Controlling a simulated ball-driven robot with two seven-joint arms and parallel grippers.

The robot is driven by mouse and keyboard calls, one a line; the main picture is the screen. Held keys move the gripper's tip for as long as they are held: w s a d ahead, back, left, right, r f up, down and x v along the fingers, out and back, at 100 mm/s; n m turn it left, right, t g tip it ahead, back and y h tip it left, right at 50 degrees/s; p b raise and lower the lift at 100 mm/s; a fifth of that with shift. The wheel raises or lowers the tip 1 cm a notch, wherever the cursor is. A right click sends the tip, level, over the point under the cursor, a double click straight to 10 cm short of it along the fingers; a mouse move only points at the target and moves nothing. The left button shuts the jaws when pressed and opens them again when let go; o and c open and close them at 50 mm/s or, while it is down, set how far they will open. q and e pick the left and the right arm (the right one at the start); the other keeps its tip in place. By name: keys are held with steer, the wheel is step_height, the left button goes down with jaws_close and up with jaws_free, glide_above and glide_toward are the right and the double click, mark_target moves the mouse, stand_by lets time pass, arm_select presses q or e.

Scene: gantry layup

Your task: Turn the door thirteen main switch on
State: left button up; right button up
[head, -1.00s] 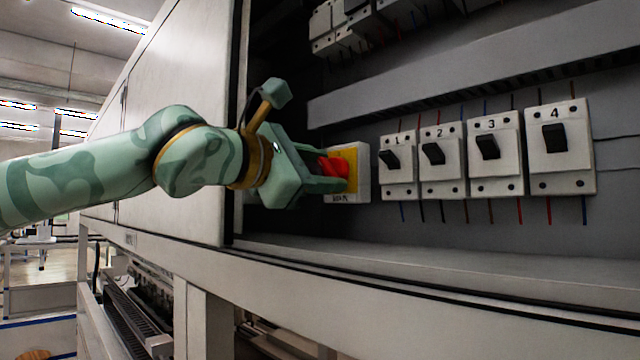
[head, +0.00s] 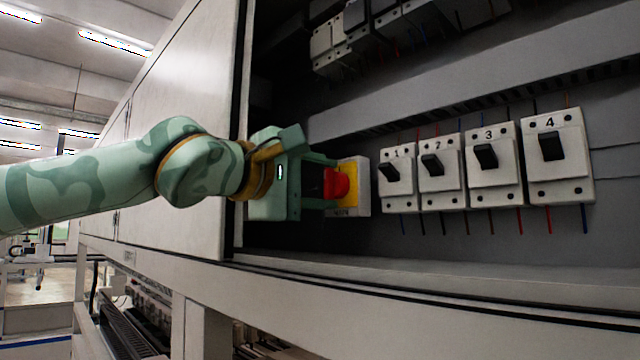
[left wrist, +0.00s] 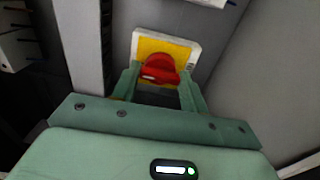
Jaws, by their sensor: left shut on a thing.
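The main switch has a red rotary knob (head: 338,182) on a yellow face (head: 350,168) with a white housing (head: 363,198). It sits at the left end of the row inside the open cabinet. In the left wrist view the knob (left wrist: 160,67) lies between the fingertips. My left gripper (head: 324,184) is shut on the knob, with one finger on either side; it also shows in the left wrist view (left wrist: 159,82). The label under the switch is too small to read. The fingers hide part of the knob. My right gripper is not in view.
Breakers numbered 1 (head: 397,178), 2 (head: 441,172), 3 (head: 494,167) and 4 (head: 556,156) stand to the right of the switch. The cabinet door (head: 180,140) is at the left. A ledge (head: 430,270) runs below, and a grey duct (head: 480,85) runs above.

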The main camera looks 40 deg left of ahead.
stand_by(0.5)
arm_select(q)
steer(key=o, duration=1)
steer(key=s, duration=0.5)
steer(key=s+a+b, duration=0.1)
steer(key=s, duration=0.4)
steer(key=s+b, duration=0.1)
steer(key=s, duration=0.5)
steer(key=shift+s+a, duration=0.1)
steer(key=shift+a, duration=0.1)
